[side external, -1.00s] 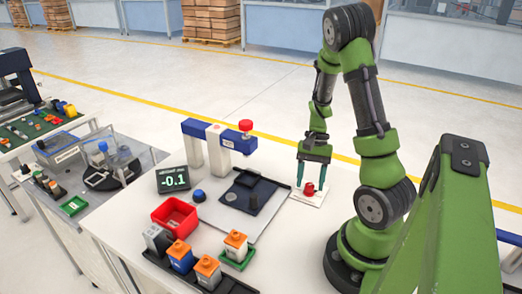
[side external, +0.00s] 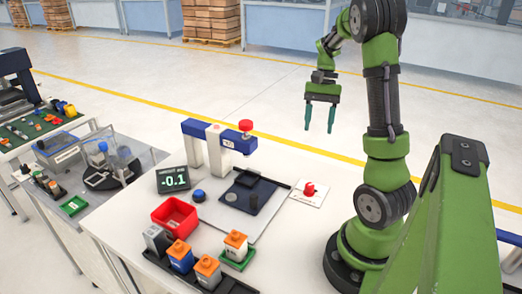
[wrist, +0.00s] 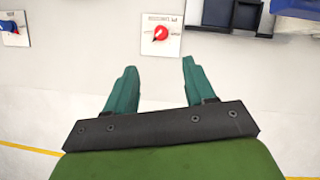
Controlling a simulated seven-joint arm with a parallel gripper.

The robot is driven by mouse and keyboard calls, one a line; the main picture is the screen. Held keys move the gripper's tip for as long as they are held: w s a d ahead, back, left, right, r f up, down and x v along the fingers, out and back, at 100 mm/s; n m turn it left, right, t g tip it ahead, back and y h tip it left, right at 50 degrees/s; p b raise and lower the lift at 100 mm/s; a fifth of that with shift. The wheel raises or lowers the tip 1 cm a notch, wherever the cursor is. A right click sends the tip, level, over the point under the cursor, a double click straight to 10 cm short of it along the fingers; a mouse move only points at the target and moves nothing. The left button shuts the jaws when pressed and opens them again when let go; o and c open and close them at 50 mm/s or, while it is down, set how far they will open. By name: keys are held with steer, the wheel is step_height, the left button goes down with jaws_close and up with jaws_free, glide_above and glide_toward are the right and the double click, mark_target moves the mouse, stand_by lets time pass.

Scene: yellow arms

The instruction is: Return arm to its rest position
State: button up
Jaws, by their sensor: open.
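My gripper (side external: 321,116) hangs in the air above the back right of the white table, with its two teal fingers pointing down. It is open and nothing is between the fingers, which also show in the wrist view (wrist: 157,85). A red knob (side external: 309,188) sits on a white plate (side external: 317,196) on the table below my gripper, clear of the fingers. In the wrist view the red knob (wrist: 160,33) lies beyond the fingertips.
A gantry-like press (side external: 220,136) with a red top knob stands left of the plate. A display (side external: 173,179) reads -0.1. A red bin (side external: 174,216) and several orange-topped blocks (side external: 207,266) are at the front. The air around my gripper is free.

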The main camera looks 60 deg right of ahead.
steer(key=w+a+r+n+t+h, duration=0.1)
steer(key=w+a+n+t+h, duration=0.15)
steer(key=a, duration=0.45)
steer(key=w+a+r+n+t+h, duration=0.1)
steer(key=w+a+n+t, duration=0.15)
steer(key=a, duration=0.45)
steer(key=s+a+r+n+t, duration=0.1)
steer(key=a+r+n, duration=0.1)
steer(key=a, duration=0.4)
steer(key=s+a+r+n+t+y, duration=0.1)
steer(key=a+r+n+t, duration=0.1)
steer(key=a, duration=0.5)
steer(key=shift+s+a+r+n, duration=0.25)
steer(key=shift+s+r+n, duration=0.15)
steer(key=shift+n, duration=0.7)
